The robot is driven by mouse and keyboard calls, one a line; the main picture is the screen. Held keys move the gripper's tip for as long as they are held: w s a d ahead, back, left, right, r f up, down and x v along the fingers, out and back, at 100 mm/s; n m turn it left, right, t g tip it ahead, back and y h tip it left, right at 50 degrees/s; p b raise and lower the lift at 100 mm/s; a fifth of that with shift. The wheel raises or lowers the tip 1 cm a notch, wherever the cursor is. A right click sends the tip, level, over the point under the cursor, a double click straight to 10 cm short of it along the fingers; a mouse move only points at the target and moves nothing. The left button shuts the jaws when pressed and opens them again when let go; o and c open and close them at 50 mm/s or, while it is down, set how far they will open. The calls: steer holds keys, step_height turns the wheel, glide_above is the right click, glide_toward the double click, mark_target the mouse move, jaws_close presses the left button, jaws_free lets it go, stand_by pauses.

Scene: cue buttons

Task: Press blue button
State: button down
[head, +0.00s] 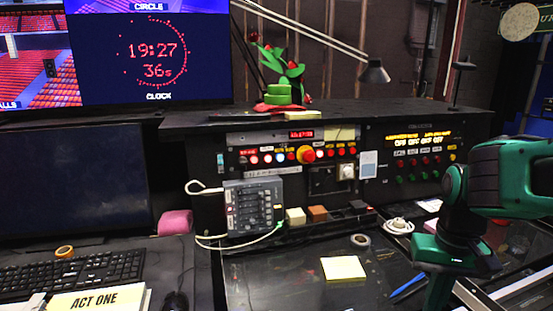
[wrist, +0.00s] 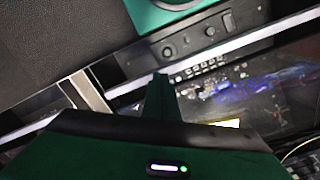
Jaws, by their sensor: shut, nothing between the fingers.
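The cue panel (head: 293,167) stands upright at the back of the desk in the head view. A row of small lit buttons crosses it, with red ones, pale ones and one large red knob (head: 307,155) on a yellow base. A small bluish button (head: 280,158) sits left of that knob; its exact colour is hard to tell at this size. My green gripper (head: 437,296) is at the lower right, in front of and right of the panel, apart from it. In the wrist view its fingers (wrist: 159,80) are shut and empty.
A grey mixer box (head: 254,207) with cables stands in front of the panel's left part. A yellow note (head: 343,268), a tape roll (head: 360,240) and a blue pen (head: 407,287) lie on the dark desk. A lamp (head: 375,71) hangs above. A second panel (head: 420,155) is to the right.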

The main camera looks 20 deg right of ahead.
mark_target(280, 158)
steer(key=w+a+r+m+t+h, duration=0.1)
steer(key=w+a+r+t, duration=0.1)
steer(key=w+r, duration=0.5)
steer(key=w+a+r+t+h, duration=0.1)
steer(key=w+a+r+t, duration=0.15)
steer(key=w, duration=0.85)
steer(key=w+a+r+t, duration=0.1)
steer(key=w+a+r, duration=0.3)
steer(key=w+a, duration=0.2)
steer(key=w+a+r+m+t+y, duration=0.1)
steer(key=w+a+r+t, duration=0.1)
steer(key=w+a+r, duration=0.3)
steer(key=w+a, duration=0.2)
steer(key=w, duration=0.1)
steer(key=shift+w+r, duration=0.2)
steer(key=shift+w, duration=0.1)
steer(key=shift+w+d+f, duration=0.1)
steer(key=shift+w+f, duration=0.1)
steer(key=shift+w, duration=1.25)
steer(key=shift+w+a+f, duration=0.1)
steer(key=shift+w+f, duration=0.15)
steer(key=shift+w, duration=1.2)
steer(key=shift+w+d+f, duration=0.1)
steer(key=shift+w+f, duration=0.1)
steer(key=shift+w, duration=1.25)
steer(key=shift+w, duration=0.1)
steer(key=shift+w, duration=0.25)
